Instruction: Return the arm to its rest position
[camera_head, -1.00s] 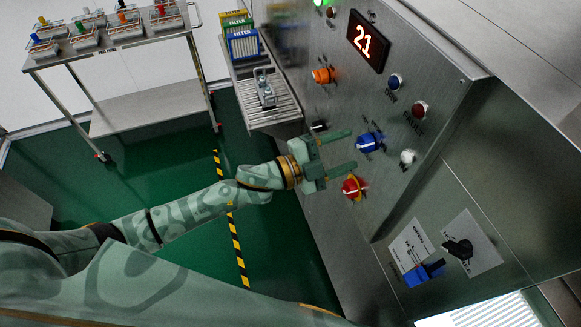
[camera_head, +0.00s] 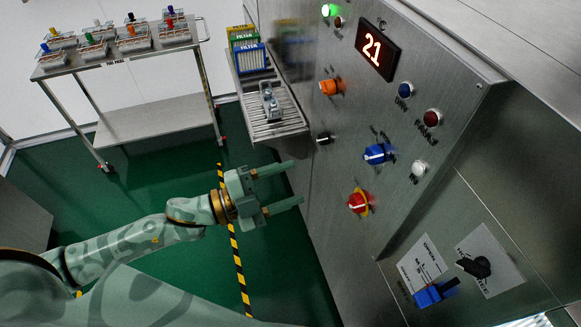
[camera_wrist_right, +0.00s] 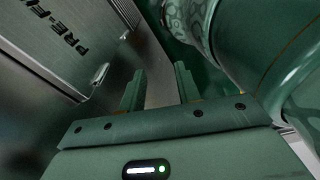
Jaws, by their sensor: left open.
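My left gripper (camera_head: 297,182) is in the head view, left of the steel control panel (camera_head: 440,110). Its two green fingers are apart, with nothing between them, and point at the panel. The fingertips are clear of the blue knob (camera_head: 377,153) and the red knob with a yellow base (camera_head: 360,202). The left arm comes in from the lower left. My right gripper (camera_wrist_right: 159,82) shows only in the right wrist view, its fingers apart and empty, near a steel panel lettered "PRE-FI" (camera_wrist_right: 75,40); the rest of the lettering is cut off.
The panel carries an orange knob (camera_head: 332,87), several buttons and a display (camera_head: 377,50) reading 21. A roller shelf (camera_head: 275,128) with filter boxes (camera_head: 250,58) juts out behind the gripper. A cart (camera_head: 120,68) stands back left. Green floor (camera_head: 290,265) below is open.

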